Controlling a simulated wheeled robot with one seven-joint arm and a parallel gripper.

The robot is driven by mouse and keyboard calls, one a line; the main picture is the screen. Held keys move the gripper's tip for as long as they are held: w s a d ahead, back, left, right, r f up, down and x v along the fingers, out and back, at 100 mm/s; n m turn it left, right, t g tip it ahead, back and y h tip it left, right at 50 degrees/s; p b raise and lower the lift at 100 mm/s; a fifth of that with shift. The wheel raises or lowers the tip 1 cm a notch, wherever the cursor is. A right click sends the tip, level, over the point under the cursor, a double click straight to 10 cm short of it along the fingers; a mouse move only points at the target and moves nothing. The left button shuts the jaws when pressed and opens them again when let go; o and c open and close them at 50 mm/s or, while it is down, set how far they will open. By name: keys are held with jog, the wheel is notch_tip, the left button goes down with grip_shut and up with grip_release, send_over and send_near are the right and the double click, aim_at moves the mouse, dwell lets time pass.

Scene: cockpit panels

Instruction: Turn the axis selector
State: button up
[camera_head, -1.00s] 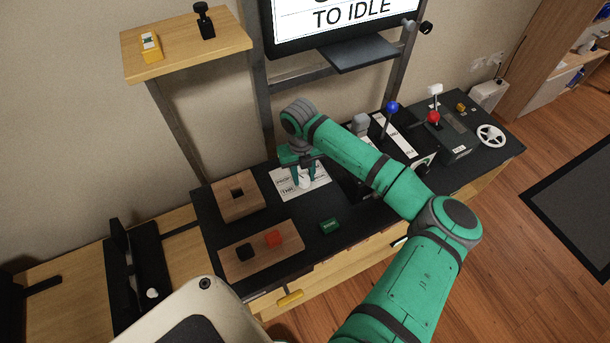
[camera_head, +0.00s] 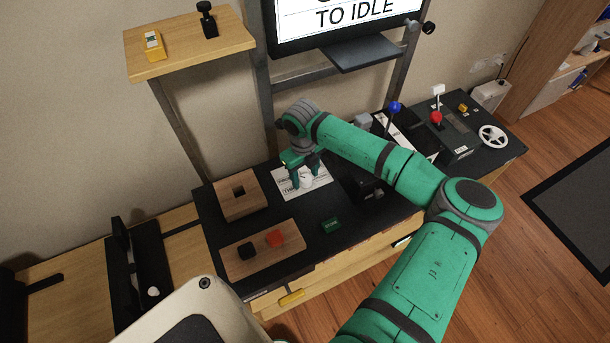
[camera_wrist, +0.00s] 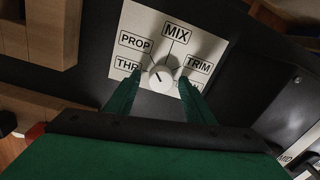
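The axis selector is a round white knob (camera_wrist: 163,78) on a white label plate (camera_wrist: 150,22). Lines run from the knob to THR, PROP, MIX and TRIM; another label at the lower right is partly hidden by a finger. A dark mark on the knob points to the upper left. My gripper (camera_wrist: 160,77) is open, with one green finger on each side of the knob; a gap shows between fingers and knob. In the head view the knob (camera_head: 306,182) sits between the fingers of my gripper (camera_head: 305,175).
A wooden block with a square hole (camera_head: 238,194) stands left of the plate. A wooden board (camera_head: 262,262) with black and red pieces and a green block (camera_head: 331,225) lie in front. Levers (camera_head: 394,107) stand to the right behind my arm.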

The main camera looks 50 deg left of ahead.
aim_at(304, 179)
notch_tip(304, 179, up, 11)
jog(key=shift+s, duration=0.2)
dwell(0.5)
jog(key=shift+f, duration=0.15)
